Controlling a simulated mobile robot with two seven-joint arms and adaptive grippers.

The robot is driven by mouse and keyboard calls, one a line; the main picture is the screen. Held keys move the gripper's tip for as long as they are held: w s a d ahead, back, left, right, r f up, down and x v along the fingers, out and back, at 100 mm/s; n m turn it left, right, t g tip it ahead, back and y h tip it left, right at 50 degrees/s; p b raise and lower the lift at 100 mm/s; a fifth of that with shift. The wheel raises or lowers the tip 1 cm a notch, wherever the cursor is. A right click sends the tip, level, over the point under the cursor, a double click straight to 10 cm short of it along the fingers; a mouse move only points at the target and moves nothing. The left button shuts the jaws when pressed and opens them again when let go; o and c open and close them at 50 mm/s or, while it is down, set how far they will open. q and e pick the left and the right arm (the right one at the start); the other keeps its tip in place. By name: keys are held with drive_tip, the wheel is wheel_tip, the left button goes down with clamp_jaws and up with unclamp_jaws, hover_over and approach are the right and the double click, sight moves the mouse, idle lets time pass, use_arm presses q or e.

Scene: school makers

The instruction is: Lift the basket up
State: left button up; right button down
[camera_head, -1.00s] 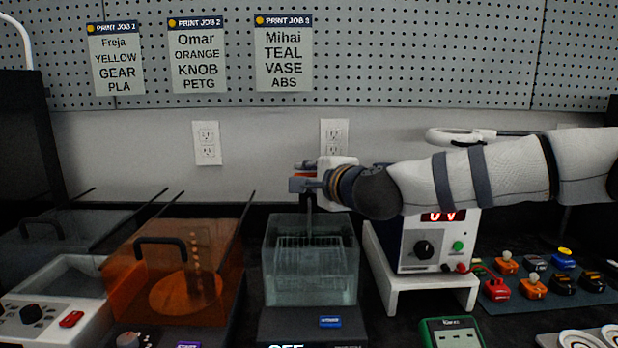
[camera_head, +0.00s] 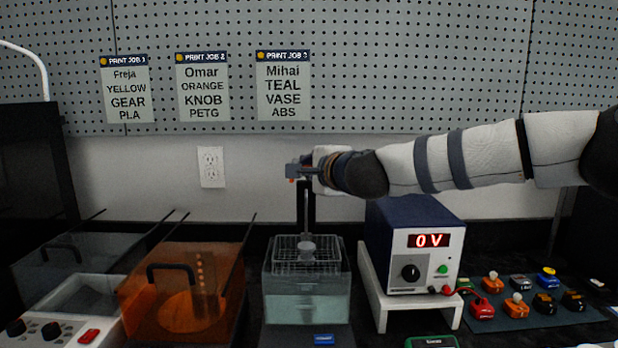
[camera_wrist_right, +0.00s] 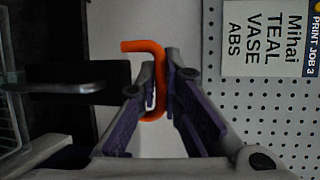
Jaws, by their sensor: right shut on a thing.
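The wire basket (camera_head: 307,264) is at the top of a clear, liquid-filled tank (camera_head: 306,304), with its rim about at the tank's top edge. A small pale round thing (camera_head: 307,246) shows at the basket. An upright rod (camera_head: 306,208) rises from the basket to my right gripper (camera_head: 297,172). In the right wrist view, my right gripper (camera_wrist_right: 161,108) is shut on an orange hook-shaped handle (camera_wrist_right: 158,62). A bit of the basket's wire (camera_wrist_right: 10,125) shows at that view's left edge. My left gripper is out of view.
A power supply (camera_head: 410,250) reading 0 V stands on a white stand (camera_head: 400,312) to the right. An orange lidded box (camera_head: 178,300) is to the left. A pegboard wall (camera_head: 400,70) rises behind.

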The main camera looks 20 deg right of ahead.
drive_tip(key=shift+d+r, duration=0.1)
drive_tip(key=shift+r, duration=0.65)
drive_tip(key=c, duration=2)
unclamp_jaws()
drive_tip(key=shift+f, duration=0.15)
drive_tip(key=shift+s+f, duration=0.1)
drive_tip(key=shift+f, duration=0.15)
drive_tip(key=v, duration=1.1)
drive_tip(key=shift+s, duration=0.4)
drive_tip(key=shift+f, duration=0.1)
